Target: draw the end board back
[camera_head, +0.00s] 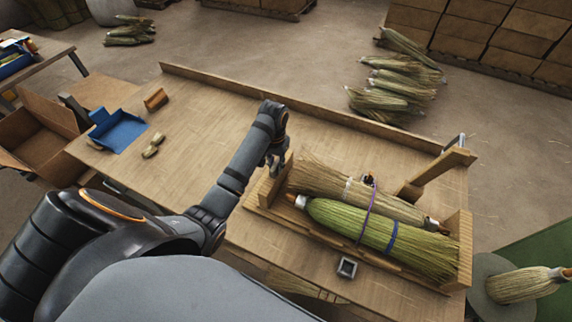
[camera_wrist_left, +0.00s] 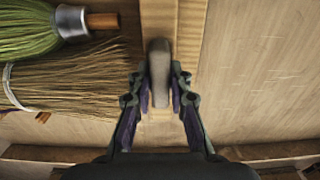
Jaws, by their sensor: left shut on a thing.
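My left gripper (camera_head: 276,164) is at the left end of a wooden rack. In the left wrist view, its two fingers (camera_wrist_left: 159,98) are shut on a grey upright grip (camera_wrist_left: 159,62) at the wooden end board (camera_wrist_left: 172,20). The end board (camera_head: 270,186) stands across the rack's left end, partly hidden by the gripper. Beside it in the rack lie a green broom (camera_head: 350,218) with a blue band and a straw-coloured broom (camera_head: 325,178). A purple cord crosses both. In the wrist view the green broom's metal cap (camera_wrist_left: 72,20) is left of the board. My right gripper is not in view.
The rack's right end board (camera_head: 460,240) and a wooden lever (camera_head: 437,172) stand at the right. A small metal square (camera_head: 347,267) lies in front. A blue dustpan (camera_head: 118,130) and wooden block (camera_head: 155,99) lie at the left.

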